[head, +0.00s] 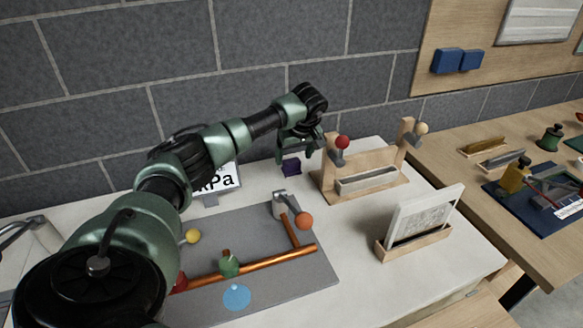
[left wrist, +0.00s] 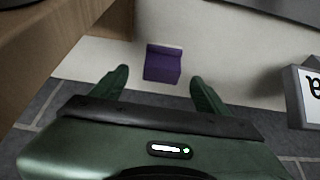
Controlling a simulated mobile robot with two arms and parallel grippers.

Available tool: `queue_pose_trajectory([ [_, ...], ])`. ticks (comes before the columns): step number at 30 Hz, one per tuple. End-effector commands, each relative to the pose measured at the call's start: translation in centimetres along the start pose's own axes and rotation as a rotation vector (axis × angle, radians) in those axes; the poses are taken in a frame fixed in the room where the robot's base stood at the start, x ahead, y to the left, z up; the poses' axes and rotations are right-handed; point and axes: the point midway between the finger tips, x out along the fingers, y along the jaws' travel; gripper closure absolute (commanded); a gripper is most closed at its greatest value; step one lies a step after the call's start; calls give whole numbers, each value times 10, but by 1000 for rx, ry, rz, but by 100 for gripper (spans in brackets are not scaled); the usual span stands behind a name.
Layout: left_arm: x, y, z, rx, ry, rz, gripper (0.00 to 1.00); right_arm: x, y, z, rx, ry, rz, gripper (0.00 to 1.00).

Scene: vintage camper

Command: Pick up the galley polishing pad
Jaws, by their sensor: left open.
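A small purple block (head: 291,167), which I take to be the galley polishing pad, lies on the pale counter near the brick wall. My left gripper (head: 298,150) is open and reaches down just above and beside it. In the left wrist view the purple block (left wrist: 162,65) shows between and just past the two spread green fingertips of my left gripper (left wrist: 158,77). The fingers do not appear to touch it. The gripper partly hides the block's upper side in the head view. My right gripper is not in view.
A wooden rack (head: 365,195) with red and tan knobs stands just right of the block. A kPa sign (head: 225,182) stands to its left. A grey board (head: 262,262) with copper pipes lies in front. A wooden holder (head: 410,240) with a white card stands nearer right.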

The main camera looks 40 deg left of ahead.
Motion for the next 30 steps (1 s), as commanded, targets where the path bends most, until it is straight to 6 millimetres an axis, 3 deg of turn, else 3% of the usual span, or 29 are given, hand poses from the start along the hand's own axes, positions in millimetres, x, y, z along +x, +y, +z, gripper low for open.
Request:
queue_pose_trajectory([
  [4,20,-3,0,-1,-4,-4,25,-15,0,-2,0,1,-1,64],
  [9,41,-2,0,0,-1,-1,25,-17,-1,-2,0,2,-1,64],
  [17,45,-2,0,0,0,0,25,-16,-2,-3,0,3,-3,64],
  [24,44,-2,0,1,0,-1,89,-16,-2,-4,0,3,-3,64],
  [25,44,-2,-1,0,0,0,92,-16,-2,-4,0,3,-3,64],
  [30,44,-2,-1,0,0,0,92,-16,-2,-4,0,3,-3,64],
])
